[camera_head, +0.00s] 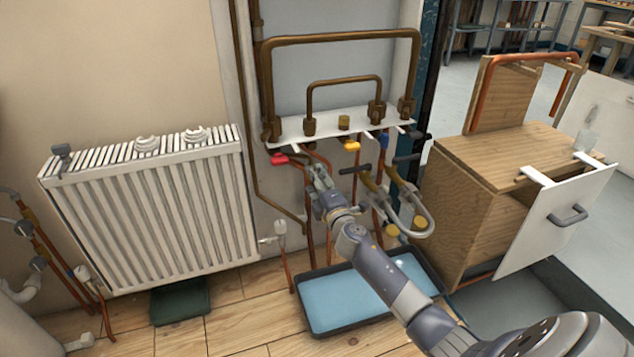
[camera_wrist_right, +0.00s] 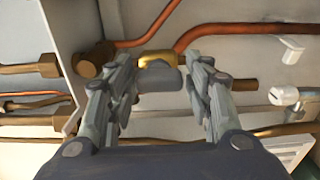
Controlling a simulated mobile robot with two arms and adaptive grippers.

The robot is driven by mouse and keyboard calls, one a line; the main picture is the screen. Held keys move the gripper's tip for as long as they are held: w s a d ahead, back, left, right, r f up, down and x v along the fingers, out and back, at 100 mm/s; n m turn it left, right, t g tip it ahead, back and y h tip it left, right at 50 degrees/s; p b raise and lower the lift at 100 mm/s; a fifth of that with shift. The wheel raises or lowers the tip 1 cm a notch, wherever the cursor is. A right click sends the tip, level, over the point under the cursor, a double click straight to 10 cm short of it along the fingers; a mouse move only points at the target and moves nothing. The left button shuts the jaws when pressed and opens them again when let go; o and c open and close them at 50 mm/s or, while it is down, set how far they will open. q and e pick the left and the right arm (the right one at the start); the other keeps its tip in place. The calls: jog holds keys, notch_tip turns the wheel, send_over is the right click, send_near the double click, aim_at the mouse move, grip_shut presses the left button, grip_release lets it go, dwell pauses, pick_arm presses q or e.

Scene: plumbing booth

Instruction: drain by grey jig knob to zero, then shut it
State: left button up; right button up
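A grey knob (camera_wrist_right: 160,79) with a brass body (camera_wrist_right: 157,62) shows between the fingers in the right wrist view. I take it for the jig knob. My right gripper (camera_wrist_right: 158,88) is open, one finger on each side of it, with gaps visible. In the head view my right gripper (camera_head: 318,180) is under the white pipe shelf (camera_head: 335,122), in front of the copper pipes, and it hides the knob there. A dark tray (camera_head: 318,331) with a blue interior lies on the floor below. My left gripper is out of view.
Red (camera_head: 280,159) and yellow (camera_head: 351,146) valve handles sit under the shelf. Dark handles and a grey U-shaped pipe (camera_head: 424,218) are at right. A white radiator (camera_head: 165,215) stands left, a wooden cabinet (camera_head: 470,215) right. Pipes crowd the gripper.

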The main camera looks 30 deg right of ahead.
dwell(0.3)
jog(key=v, duration=1.2)
jog(key=shift+r, duration=0.1)
